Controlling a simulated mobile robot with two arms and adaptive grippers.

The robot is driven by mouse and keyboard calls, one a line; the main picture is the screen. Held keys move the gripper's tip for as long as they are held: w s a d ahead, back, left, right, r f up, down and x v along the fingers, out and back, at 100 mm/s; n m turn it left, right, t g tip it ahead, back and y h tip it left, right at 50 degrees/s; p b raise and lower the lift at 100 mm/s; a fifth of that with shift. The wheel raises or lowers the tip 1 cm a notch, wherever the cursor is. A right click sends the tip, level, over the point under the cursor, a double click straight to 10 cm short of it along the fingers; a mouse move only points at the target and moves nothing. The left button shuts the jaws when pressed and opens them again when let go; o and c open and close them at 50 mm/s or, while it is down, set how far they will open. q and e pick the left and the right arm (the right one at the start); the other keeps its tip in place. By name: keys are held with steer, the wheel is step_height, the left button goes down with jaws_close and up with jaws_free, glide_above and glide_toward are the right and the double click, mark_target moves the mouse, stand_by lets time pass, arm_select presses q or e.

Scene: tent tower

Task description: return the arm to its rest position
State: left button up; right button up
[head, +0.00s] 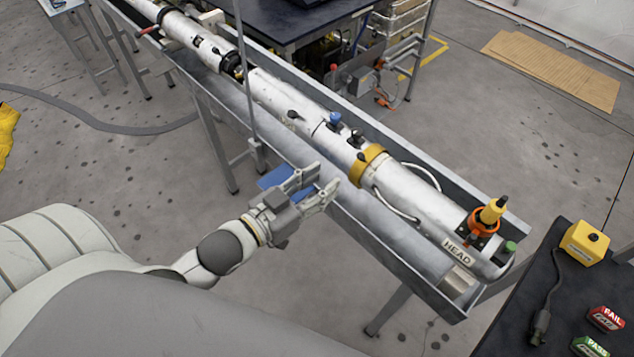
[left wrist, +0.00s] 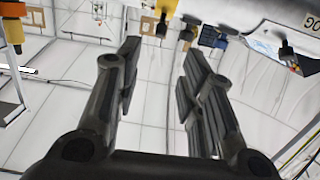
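My left arm (head: 222,250) comes in from the lower left in the head view. My left gripper (head: 321,186) is over the near edge of the long trough, beside the white cylinder (head: 335,140). Its fingers are spread apart. The left wrist view shows the same gripper (left wrist: 163,62) with a clear gap and nothing between the fingers. A blue flat piece (head: 275,178) shows right behind the gripper; I cannot tell whether they touch. My right gripper is not in view.
The metal trough (head: 365,222) on legs runs diagonally across. A thin upright rod (head: 247,80) stands at its near side, left of the gripper. A dark table (head: 520,300) with a yellow box (head: 585,243) is at right. Floor left of the trough is mostly clear.

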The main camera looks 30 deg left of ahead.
arm_select(q)
steer(key=shift+s, duration=0.1)
stand_by(0.6)
steer(key=s+a+f+n+g+y, duration=0.2)
steer(key=s+f+g+y, duration=0.4)
steer(key=s+f+g, duration=0.75)
steer(key=s+f+b, duration=0.1)
steer(key=s+f, duration=0.1)
steer(key=f, duration=1.2)
steer(key=s+f+b, duration=0.2)
steer(key=f, duration=1.1)
steer(key=s+a+f+g+b, duration=0.1)
steer(key=s+a+f, duration=0.2)
steer(key=s+f, duration=1.3)
step_height(320, 180, down, 2)
steer(key=shift+f+b, duration=0.1)
steer(key=shift+b, duration=0.2)
